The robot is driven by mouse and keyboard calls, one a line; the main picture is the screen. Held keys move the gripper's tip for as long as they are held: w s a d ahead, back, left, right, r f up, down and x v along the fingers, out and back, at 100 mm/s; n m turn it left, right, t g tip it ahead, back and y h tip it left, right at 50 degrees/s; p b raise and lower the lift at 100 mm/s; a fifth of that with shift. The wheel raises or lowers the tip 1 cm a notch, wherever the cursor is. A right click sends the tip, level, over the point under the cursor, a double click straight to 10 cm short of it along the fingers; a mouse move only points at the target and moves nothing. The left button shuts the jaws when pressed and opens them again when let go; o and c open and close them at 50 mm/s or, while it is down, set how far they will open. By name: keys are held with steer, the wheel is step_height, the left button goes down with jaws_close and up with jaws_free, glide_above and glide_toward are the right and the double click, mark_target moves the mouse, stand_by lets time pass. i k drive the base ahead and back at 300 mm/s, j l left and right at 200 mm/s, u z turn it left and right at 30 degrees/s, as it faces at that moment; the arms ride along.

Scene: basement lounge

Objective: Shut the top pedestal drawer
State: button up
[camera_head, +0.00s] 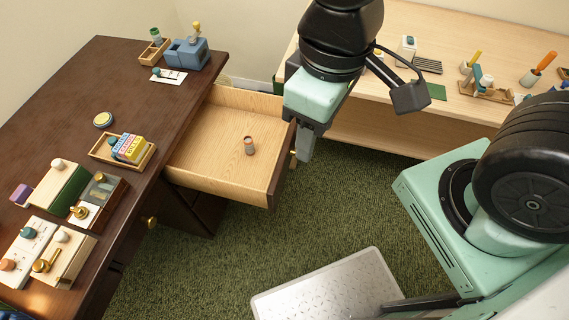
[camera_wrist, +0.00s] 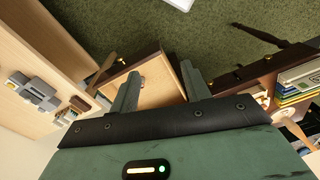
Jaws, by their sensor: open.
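The top pedestal drawer (camera_head: 218,145) stands pulled out from the dark wooden desk (camera_head: 90,85). It has a pale wood inside and a dark front with a brass knob (camera_head: 293,159). A small brownish cylinder (camera_head: 249,146) stands inside it. My gripper (camera_head: 304,150) is just outside the drawer front, at its right, with fingers pointing down; whether it touches the front I cannot tell. In the wrist view my gripper (camera_wrist: 158,90) is open, its two fingers apart and the drawer (camera_wrist: 160,92) showing between them.
A light wood bench (camera_head: 465,60) with tools stands at the back right. A pale tray-like platform (camera_head: 330,290) is at the bottom. Several boxes and knobbed blocks (camera_head: 60,190) sit on the desk's left part. Green carpet (camera_head: 340,205) lies clear right of the drawer.

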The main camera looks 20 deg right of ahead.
mark_target(210, 156)
steer(key=k+l+u, duration=0.1)
steer(key=l+u, duration=0.2)
steer(key=i+l, duration=0.1)
steer(key=l, duration=0.25)
steer(key=l+z, duration=0.1)
steer(key=l, duration=0.25)
steer(key=i+l, duration=0.15)
steer(key=l, duration=0.2)
steer(key=z, duration=0.05)
